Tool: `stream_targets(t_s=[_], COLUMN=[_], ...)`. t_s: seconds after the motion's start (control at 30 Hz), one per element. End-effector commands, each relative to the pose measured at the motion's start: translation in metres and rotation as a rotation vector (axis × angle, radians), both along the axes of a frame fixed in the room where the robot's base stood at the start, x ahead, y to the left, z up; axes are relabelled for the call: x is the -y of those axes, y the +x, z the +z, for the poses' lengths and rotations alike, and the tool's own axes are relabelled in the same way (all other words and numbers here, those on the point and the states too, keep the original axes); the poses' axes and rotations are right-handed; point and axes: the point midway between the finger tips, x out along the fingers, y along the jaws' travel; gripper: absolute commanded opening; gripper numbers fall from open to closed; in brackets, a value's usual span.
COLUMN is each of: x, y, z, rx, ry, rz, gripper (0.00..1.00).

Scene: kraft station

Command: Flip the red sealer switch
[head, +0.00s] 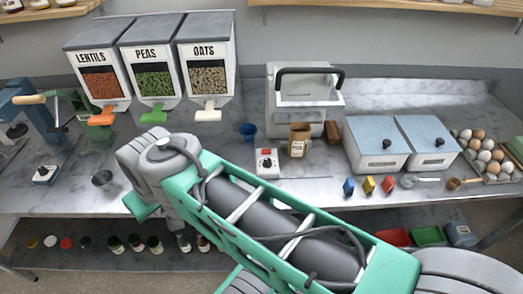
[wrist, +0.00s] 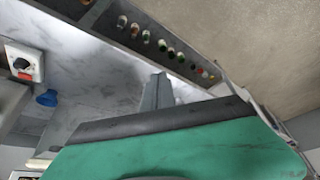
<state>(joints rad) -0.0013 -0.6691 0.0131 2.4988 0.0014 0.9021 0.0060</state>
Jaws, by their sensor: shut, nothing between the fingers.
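A white switch box (head: 267,164) stands on the counter in front of the grey sealer (head: 318,118) with its black handle. Its front has a dark round knob and a small red part; which way the switch is set is too small to tell. The box also shows at the upper left of the wrist view (wrist: 38,54). My gripper (wrist: 157,92) shows as grey shut fingers in the wrist view, apart from the box and holding nothing. In the head view my arm reaches to the left of the box, and its fingers are hidden or unclear.
A brown labelled pouch (head: 298,141) and a blue cup (head: 248,131) stand close to the box. Blue, yellow and red small blocks (head: 369,185) lie right of it. Dispensers (head: 152,75) stand behind my arm. Bottles (head: 135,243) stand on the lower shelf.

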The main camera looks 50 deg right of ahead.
Motion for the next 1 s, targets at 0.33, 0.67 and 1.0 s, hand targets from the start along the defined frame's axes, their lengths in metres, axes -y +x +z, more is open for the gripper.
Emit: stream_targets(t_s=[0.33,0.67,1.0], x=[0.05,0.274,0.35], y=[0.015,0.008,-0.03], z=[-0.069,-0.071,-0.039], rx=[0.013,0.221,0.298], ry=[-0.021,-0.203,-0.315], rz=[-0.132,-0.637,-0.804], gripper=[0.0,0.0,0.0])
